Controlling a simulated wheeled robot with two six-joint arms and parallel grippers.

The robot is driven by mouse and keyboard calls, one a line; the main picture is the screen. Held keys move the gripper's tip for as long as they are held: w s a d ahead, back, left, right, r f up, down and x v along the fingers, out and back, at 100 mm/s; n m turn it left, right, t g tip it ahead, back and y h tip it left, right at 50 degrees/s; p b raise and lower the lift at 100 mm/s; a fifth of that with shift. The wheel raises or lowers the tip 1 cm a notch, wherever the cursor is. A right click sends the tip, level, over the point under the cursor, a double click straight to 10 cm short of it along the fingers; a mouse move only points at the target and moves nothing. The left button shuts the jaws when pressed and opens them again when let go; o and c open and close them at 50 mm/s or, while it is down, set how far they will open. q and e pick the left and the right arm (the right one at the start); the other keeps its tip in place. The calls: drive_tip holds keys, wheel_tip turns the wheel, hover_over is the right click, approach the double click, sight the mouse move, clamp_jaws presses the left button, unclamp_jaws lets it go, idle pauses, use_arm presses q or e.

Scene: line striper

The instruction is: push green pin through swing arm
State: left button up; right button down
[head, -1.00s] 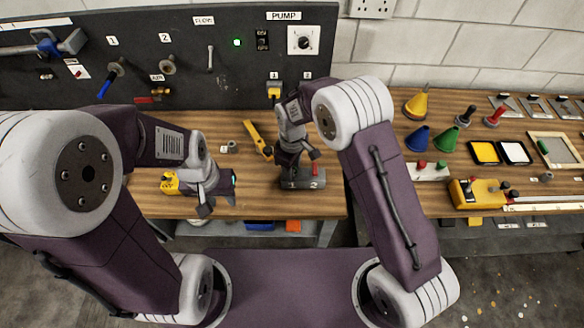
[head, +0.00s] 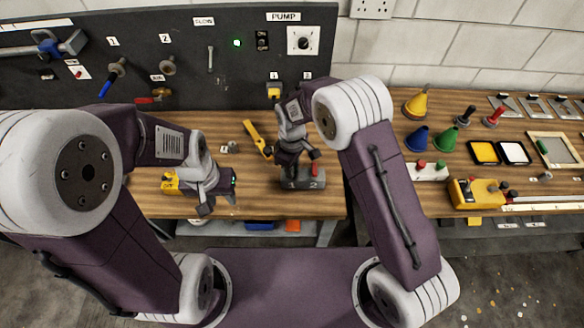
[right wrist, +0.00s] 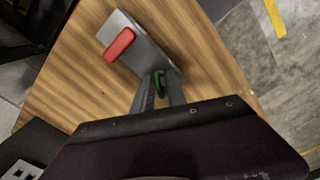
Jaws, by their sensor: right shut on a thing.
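The green pin (right wrist: 160,83) shows as a small green loop between the fingers of my right gripper (right wrist: 158,92) in the right wrist view. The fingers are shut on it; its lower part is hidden. I cannot make out for certain which part is the swing arm.
The grey block carries a red piece (right wrist: 119,45) on its top. A yellow bar (head: 256,138) lies behind my right gripper. The dark panel (head: 130,30) stands at the back. Bare wood (head: 262,200) lies between my grippers. Funnels (head: 417,138) stand on the right bench.

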drive_tip(key=shift+r+p, duration=0.45)
drive_tip(key=shift+r, duration=0.15)
drive_tip(key=shift+r+p, duration=2.6)
drive_tip(key=shift+r, duration=0.55)
drive_tip(key=shift+f, duration=0.1)
